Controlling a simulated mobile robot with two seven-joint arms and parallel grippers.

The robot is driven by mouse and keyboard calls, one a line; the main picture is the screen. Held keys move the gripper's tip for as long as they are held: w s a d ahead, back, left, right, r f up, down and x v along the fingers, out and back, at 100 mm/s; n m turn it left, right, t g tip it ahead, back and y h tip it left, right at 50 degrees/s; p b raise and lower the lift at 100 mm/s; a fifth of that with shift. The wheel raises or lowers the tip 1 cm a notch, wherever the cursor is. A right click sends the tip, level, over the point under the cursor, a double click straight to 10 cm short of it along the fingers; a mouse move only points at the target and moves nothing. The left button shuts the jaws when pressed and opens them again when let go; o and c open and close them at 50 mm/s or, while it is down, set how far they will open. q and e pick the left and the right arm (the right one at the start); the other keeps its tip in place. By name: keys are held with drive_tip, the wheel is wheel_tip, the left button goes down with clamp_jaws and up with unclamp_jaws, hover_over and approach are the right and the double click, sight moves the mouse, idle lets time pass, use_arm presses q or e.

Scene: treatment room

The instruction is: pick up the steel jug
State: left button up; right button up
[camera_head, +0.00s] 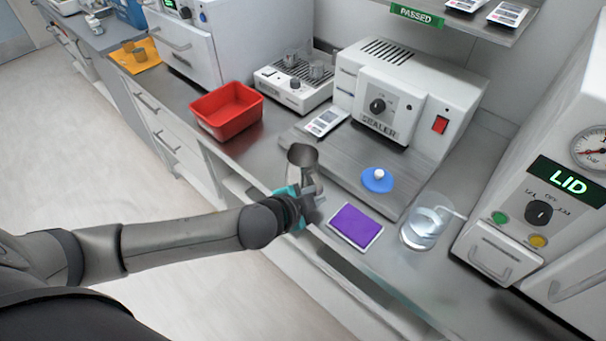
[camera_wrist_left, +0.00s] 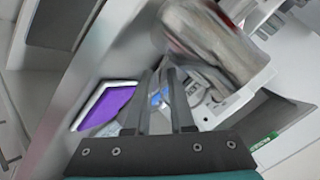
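The steel jug (camera_head: 302,158) is a grey metal vessel at the front of the counter, its open mouth showing in the head view. My left gripper (camera_head: 309,193) is right at the jug and hides its lower part. In the left wrist view the jug (camera_wrist_left: 212,42) is blurred and tilted, at the upper right just beyond my left fingertips (camera_wrist_left: 166,70). The fingers are close together at the tips, with a narrow gap between them. I cannot tell whether they hold part of the jug, or whether the jug touches the surface below. My right gripper is not in view.
A red bin (camera_head: 227,109) stands left of the jug. A blue lid (camera_head: 377,180), a purple pad (camera_head: 355,226) and a glass beaker (camera_head: 424,229) lie to the right. The sealer (camera_head: 395,98) stands behind, and a white device with a gauge (camera_head: 520,215) is at far right.

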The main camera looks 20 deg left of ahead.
use_arm(q)
drive_tip(key=shift+w+f, duration=0.1)
drive_tip(key=shift+w, duration=0.1)
drive_tip(key=shift+c, duration=0.4)
clamp_jaws()
drive_tip(key=shift+s, duration=0.1)
idle(0.8)
